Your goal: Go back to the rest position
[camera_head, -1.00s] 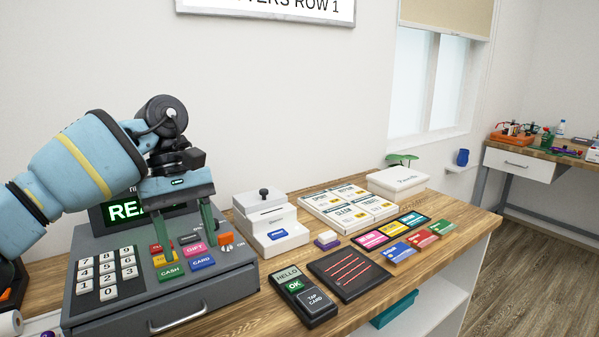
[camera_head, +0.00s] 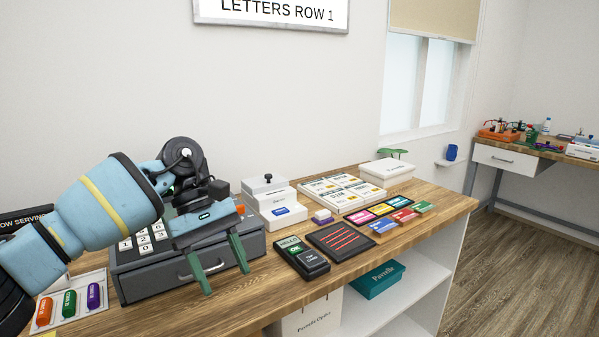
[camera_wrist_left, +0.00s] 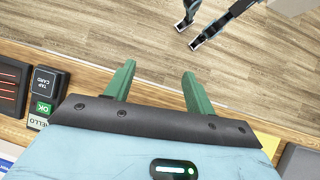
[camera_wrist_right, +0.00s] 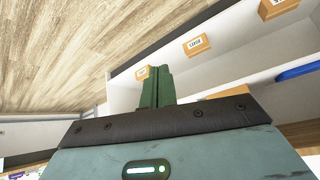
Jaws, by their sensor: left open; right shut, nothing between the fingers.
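My left gripper (camera_head: 224,279) is open and empty in the head view. Its two green fingers point down in front of the grey cash register (camera_head: 135,286), beside its drawer front. The gripper and forearm hide much of the register's keys and screen. In the left wrist view the left gripper (camera_wrist_left: 158,68) has its fingers apart with nothing between them, over the counter's front edge and the floor. My right gripper (camera_wrist_right: 158,86) shows in the right wrist view only. Its fingers are together and empty, in front of white shelving.
The wooden counter (camera_head: 240,312) holds a card terminal (camera_head: 313,263), a black pad (camera_head: 340,240), a white device (camera_head: 270,204), coloured cards and a tray of coloured capsules (camera_head: 72,319). A teal box (camera_head: 378,279) sits on the shelf below. Wood floor (camera_head: 500,270) is open at right.

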